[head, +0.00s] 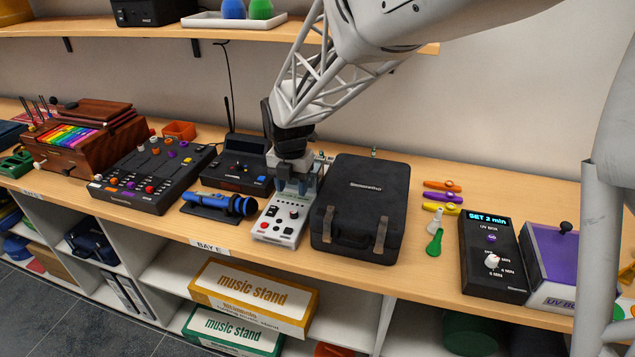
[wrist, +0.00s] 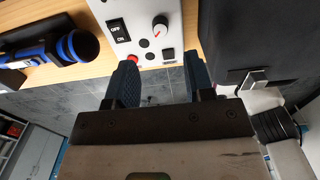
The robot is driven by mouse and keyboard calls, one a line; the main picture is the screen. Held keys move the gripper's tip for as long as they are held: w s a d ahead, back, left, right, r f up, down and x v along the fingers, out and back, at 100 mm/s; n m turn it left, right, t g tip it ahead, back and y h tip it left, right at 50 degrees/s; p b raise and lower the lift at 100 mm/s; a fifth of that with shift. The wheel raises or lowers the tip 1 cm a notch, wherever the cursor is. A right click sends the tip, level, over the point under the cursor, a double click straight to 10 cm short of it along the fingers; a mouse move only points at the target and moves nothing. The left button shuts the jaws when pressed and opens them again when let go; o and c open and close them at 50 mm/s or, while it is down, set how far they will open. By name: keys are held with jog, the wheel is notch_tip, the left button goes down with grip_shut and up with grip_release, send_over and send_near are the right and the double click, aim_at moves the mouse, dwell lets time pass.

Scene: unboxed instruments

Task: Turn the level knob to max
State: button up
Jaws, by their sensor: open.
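A light grey device (head: 272,233) stands on the bench under my gripper, between a blue microphone-like object and a black case. Its panel (wrist: 138,12) shows in the wrist view with a round knob (wrist: 160,27), an OFF/ON switch (wrist: 118,31), a red button (wrist: 132,60) and small black parts. No level label is readable, so I cannot confirm which knob is the level knob. My gripper (head: 297,188) points down over the device's rear part. In the wrist view its blue fingers (wrist: 160,78) are apart with nothing between them; the knob lies beyond the tips, apparently untouched.
The black case (head: 362,207) stands close on the right. The blue microphone-like object (head: 230,204) lies on the left. A black mixer (head: 150,175) stands farther left. A black UV box controller (head: 492,262) with its own knob stands right. Bench space between case and controller is partly free.

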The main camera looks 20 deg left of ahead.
aim_at(294, 211)
jog(key=shift+f, duration=3.9)
grip_shut()
